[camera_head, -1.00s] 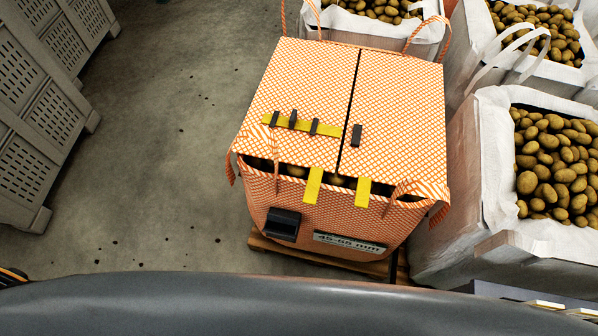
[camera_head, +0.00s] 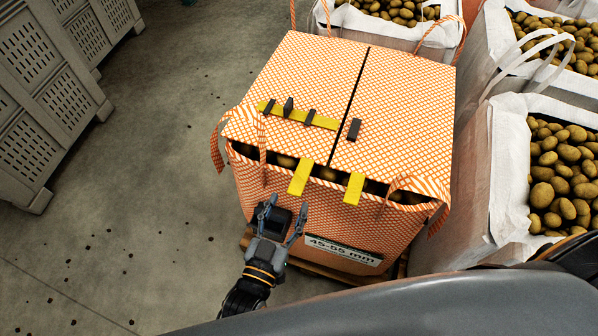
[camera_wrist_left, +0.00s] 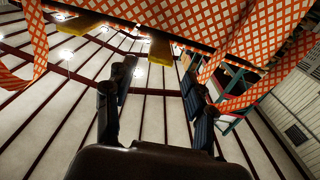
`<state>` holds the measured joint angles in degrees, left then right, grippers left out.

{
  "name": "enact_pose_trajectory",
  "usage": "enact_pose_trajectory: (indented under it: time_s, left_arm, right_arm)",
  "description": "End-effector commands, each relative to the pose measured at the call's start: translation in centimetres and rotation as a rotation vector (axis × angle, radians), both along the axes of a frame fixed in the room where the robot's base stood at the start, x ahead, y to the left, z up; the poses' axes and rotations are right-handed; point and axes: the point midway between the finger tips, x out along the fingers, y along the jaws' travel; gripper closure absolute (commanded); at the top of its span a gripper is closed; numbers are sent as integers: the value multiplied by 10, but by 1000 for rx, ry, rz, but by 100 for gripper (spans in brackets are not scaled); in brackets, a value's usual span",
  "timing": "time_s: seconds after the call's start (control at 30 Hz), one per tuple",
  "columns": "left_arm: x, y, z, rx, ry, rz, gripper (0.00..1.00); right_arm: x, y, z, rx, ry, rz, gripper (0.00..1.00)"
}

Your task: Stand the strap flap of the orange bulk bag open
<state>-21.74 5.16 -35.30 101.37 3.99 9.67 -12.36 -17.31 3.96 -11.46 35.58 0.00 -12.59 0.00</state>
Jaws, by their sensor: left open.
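The orange-and-white checked bulk bag (camera_head: 400,235) stands with two flaps lying flat across its top. The left flap (camera_head: 305,75) carries a yellow strap (camera_head: 320,121) with several dark clips, and a yellow tab (camera_head: 301,177) hangs over its front edge. The right flap (camera_head: 405,105) has one dark clip and its own yellow tab (camera_head: 354,189). My left gripper (camera_head: 286,207) is open and empty in front of the bag, below the left tab. In the left wrist view its fingers (camera_wrist_left: 158,85) point up toward the yellow tabs (camera_wrist_left: 160,49), apart from them. My right gripper is out of view.
White bags of potatoes (camera_head: 508,165) stand close on the right and behind. Grey crates (camera_head: 45,90) stand at the left. Loose orange handle straps (camera_head: 262,150) hang at the bag's front corners.

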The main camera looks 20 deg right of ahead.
Motion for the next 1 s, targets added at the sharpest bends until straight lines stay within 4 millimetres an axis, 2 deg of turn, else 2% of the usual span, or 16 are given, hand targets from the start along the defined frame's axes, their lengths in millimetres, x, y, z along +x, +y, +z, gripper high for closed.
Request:
enact_pose_trajectory:
  time_s: [0.03,0.2,0.4,0.6,0.9,0.97,1.0]
  left_arm:
    - [11,-7,2,-2,-2,1,45]
    - [42,-28,2,-2,-1,0,45]
    - [70,-47,0,1,1,0,45]
    - [82,-56,-1,1,3,0,45]
    - [84,-56,-1,2,2,0,45]
    - [84,-56,-1,2,2,0,55]
    - [84,-56,-1,2,2,0,64]
  right_arm:
    - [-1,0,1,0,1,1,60]
    - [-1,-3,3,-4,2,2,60]
    - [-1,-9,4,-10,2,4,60]
    - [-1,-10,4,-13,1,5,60]
    - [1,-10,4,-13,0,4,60]
    - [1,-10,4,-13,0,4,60]
    - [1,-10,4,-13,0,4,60]
